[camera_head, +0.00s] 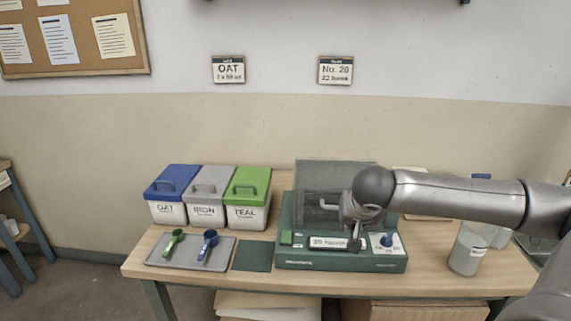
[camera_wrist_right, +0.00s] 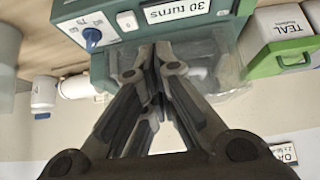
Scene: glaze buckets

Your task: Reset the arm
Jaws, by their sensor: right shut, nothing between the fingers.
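My right arm comes in from the right in the head view. My right gripper (camera_head: 350,225) is in front of the green machine (camera_head: 340,262), over its panel with the "30 turns" display and a blue knob (camera_head: 387,240). In the right wrist view the gripper (camera_wrist_right: 157,55) shows with its fingers together and nothing between them. The green machine (camera_wrist_right: 118,75) is just past the fingertips, with its blue knob (camera_wrist_right: 92,37) at the upper left. I cannot tell whether the fingers touch the machine. My left gripper is not in view.
Blue-lidded OAT (camera_head: 167,212), grey-lidded IRON (camera_head: 206,214) and green-lidded TEAL (camera_head: 246,217) buckets stand left of the machine. A grey tray (camera_head: 157,262) holds a green scoop (camera_head: 172,241) and a blue scoop (camera_head: 208,245). A white jar (camera_head: 466,255) stands right. A dark green mat (camera_head: 253,256) is bare.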

